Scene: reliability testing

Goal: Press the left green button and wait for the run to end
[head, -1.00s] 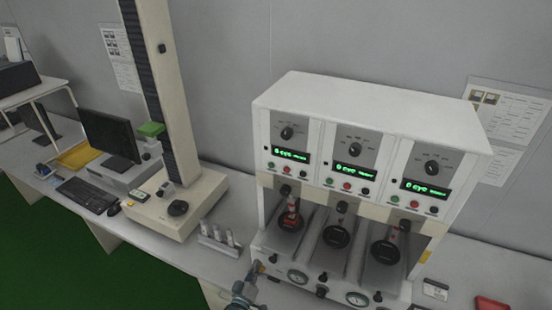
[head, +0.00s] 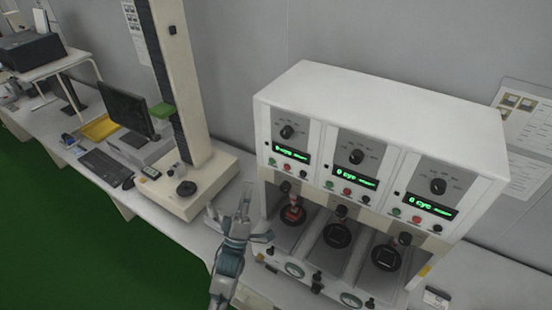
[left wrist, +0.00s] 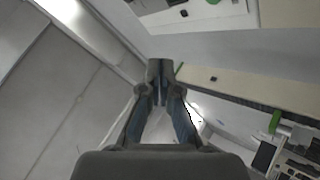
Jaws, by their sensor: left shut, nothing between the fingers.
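The left green button (head: 272,161) is a small round button under the left display of the white three-station test machine (head: 385,105). A red button (head: 286,167) and a black one sit to its right. The left display (head: 290,153) glows green and seems to show a zero cycle count. My left gripper (head: 244,194) points up in front of the machine's left side, lower than the button and left of it, apart from it. In the left wrist view its fingers (left wrist: 160,72) are together with nothing between them. My right gripper is not in view.
The middle display (head: 357,177) and right display (head: 431,208) are also lit, each above its own buttons. A tall column tester (head: 180,85) stands left of the machine. A monitor (head: 128,108) and keyboard (head: 106,167) are further left. Free space lies before the upper panel.

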